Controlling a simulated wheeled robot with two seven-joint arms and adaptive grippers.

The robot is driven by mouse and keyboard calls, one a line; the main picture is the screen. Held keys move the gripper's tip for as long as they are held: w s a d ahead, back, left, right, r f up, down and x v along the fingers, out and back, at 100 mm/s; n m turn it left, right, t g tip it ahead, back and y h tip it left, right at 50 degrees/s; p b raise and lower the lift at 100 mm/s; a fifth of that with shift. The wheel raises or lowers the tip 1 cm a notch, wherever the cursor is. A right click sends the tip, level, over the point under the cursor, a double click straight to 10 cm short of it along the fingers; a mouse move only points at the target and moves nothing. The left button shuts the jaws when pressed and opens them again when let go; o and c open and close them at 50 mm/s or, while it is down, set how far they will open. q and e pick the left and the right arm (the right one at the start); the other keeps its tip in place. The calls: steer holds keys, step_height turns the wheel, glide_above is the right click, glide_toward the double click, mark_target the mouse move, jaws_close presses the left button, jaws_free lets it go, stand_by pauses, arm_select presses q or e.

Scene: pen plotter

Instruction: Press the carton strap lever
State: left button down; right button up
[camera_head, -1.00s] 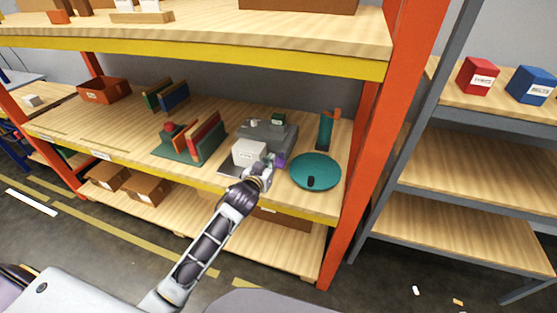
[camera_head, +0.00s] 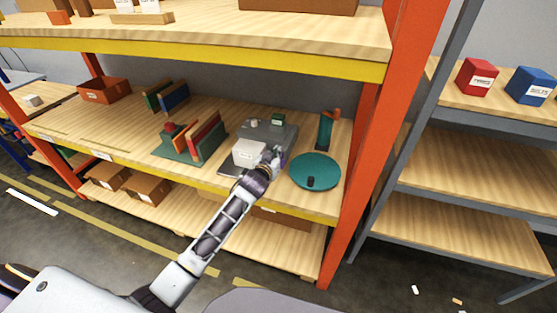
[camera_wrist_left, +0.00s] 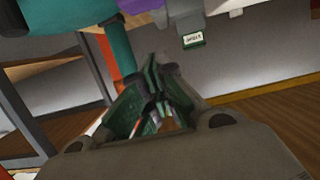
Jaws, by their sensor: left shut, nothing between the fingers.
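A grey machine (camera_head: 284,133) stands on the middle shelf, with a white box (camera_head: 249,153) at its front and a small dark green block (camera_head: 278,120) on top. The block's label also shows in the wrist view (camera_wrist_left: 193,40). A small purple part sits at the machine's right front, mostly hidden behind my gripper; a purple piece (camera_wrist_left: 138,5) shows at the top of the wrist view. Which part is the strap lever I cannot tell. My left gripper (camera_head: 276,160) is shut and empty, right of the white box. Whether it touches the purple part is unclear. My right gripper is out of view.
A teal round disc (camera_head: 315,171) with a dark knob lies close to the right of my gripper. The yellow-edged upper shelf (camera_head: 220,50) is overhead; an orange post (camera_head: 349,213) stands right.

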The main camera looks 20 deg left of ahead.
arm_select(q)
steer(key=shift+x, duration=1.05)
steer(key=shift+f, duration=2.05)
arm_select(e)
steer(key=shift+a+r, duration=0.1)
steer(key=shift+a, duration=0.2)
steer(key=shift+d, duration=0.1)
